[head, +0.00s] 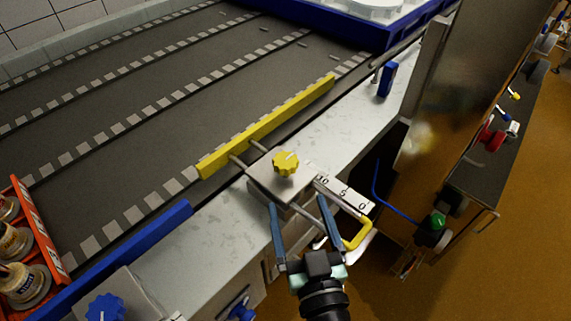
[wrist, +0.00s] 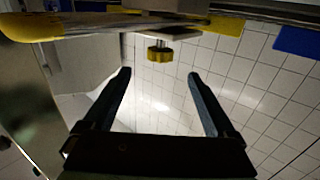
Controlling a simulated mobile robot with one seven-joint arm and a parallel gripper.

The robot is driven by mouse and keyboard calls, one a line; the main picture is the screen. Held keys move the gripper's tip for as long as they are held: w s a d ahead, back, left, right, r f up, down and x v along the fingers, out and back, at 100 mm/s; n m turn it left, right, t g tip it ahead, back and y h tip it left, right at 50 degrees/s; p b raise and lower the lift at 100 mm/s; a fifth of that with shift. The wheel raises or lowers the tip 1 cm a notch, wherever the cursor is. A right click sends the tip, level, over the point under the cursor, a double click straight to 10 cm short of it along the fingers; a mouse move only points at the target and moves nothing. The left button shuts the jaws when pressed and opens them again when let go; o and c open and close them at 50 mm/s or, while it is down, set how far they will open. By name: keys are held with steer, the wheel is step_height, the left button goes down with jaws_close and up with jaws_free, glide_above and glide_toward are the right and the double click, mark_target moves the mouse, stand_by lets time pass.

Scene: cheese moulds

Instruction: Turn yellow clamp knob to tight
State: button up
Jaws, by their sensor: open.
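The yellow clamp knob (head: 285,163) is a lobed knob on top of a metal block (head: 263,183) at the counter edge. It also shows in the wrist view (wrist: 160,53), beyond the fingertips and between them in the picture. My gripper (head: 297,204) is open and empty, in front of the block in the head view, apart from the knob. Its two blue fingers are spread wide in the wrist view (wrist: 160,75). A white scale marked 10, 5, 0 (head: 343,194) extends right from the block. No tight mark is legible on the knob.
A yellow rail (head: 267,126) is joined to the block by rods over the dark belt. A rod with a yellow handle (head: 357,237) sits close to my right finger. A blue rail (head: 120,259) and blue knob (head: 105,308) are at left, beside an orange crate (head: 40,232).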

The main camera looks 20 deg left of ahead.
mark_target(288, 173)
steer(key=p+x, duration=0.2)
steer(key=x, duration=0.9)
steer(key=shift+w+a+r, duration=0.1)
steer(key=shift+w+a, duration=0.1)
steer(key=shift+w, duration=0.05)
steer(key=c, duration=1.4)
